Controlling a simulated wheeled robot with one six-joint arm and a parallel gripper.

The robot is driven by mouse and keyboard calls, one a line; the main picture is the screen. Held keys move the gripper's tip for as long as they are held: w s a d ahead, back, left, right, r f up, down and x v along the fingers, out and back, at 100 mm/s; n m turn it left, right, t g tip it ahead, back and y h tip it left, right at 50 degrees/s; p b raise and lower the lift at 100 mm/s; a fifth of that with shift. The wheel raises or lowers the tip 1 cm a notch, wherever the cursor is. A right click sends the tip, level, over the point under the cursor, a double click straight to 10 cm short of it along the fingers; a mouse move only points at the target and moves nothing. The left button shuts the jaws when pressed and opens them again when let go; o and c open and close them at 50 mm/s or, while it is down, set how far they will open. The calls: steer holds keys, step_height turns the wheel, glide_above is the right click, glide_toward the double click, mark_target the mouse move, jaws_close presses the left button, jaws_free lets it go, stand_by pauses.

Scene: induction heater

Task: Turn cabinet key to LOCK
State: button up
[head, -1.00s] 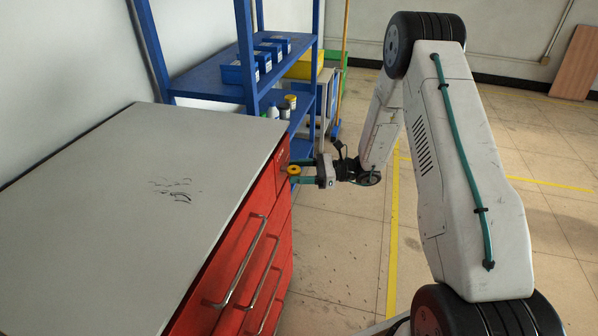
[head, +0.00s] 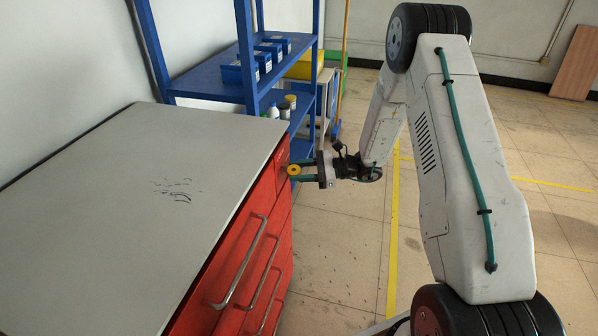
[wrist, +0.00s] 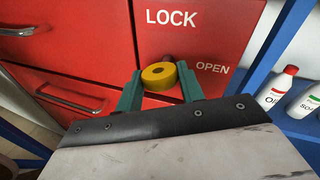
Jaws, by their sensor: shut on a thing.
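The cabinet key has a round yellow head with a hole (wrist: 159,76). It stands at the red cabinet's upper front corner and also shows in the head view (head: 293,169). My gripper (wrist: 160,88) is shut on the yellow head, with one teal finger on each side; in the head view the gripper (head: 298,171) reaches in from the right. White LOCK lettering (wrist: 171,17) is above the key on the red panel, and OPEN lettering (wrist: 212,68) is to its right. The key's shaft and slot are mostly hidden behind the head, so its exact angle cannot be told.
The red cabinet (head: 228,262) has a grey top (head: 110,220) and drawers with metal bar handles (head: 242,262). A blue shelf (head: 205,83) with bottles and bins stands behind it. The tiled floor to the right is clear around my arm.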

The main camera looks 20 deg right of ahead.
steer(key=n+h, duration=0.1)
steer(key=n, duration=0.2)
steer(key=shift+r, duration=0.1)
steer(key=n+h, duration=0.1)
steer(key=n, duration=0.2)
steer(key=shift+r+t, duration=0.1)
steer(key=shift+t, duration=0.2)
steer(key=n+h, duration=0.1)
steer(key=n, duration=0.1)
steer(key=shift+s+n+t, duration=0.1)
steer(key=shift+n+t, duration=0.3)
steer(key=shift+a+n+t+h, duration=0.1)
steer(key=shift+n+t+h, duration=0.65)
steer(key=shift+n, duration=0.75)
steer(key=o, duration=1)
steer(key=shift+s, duration=0.1)
steer(key=v, duration=0.7)
steer(key=shift+s+d, duration=0.2)
steer(key=shift+d, duration=0.15)
